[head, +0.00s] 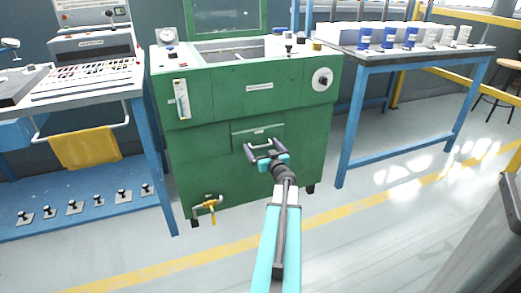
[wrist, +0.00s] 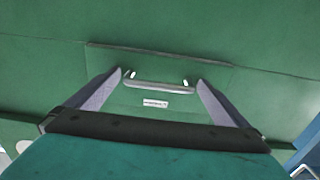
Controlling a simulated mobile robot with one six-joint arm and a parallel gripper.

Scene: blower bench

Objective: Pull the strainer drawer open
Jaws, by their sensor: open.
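The strainer drawer (head: 240,137) is a green panel low in the front of the green blower bench (head: 205,155), with a small white label. It looks shut, flush or nearly flush with the front. In the wrist view the drawer front (wrist: 125,102) shows a pale bar handle (wrist: 160,85) with two bright ends, above the label. My gripper (head: 261,147) is open in front of the drawer and hides part of it in the head view. In the wrist view its two fingers (wrist: 158,82) stand either side of the handle, apart from it; the remaining depth is unclear.
A yellow-handled tap (head: 210,204) sticks out at the bench's lower left. A blue-legged console table (head: 90,92) with a yellow cloth (head: 86,148) stands left. A blue-framed table (head: 420,58) with cups stands right. The floor before the bench is clear.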

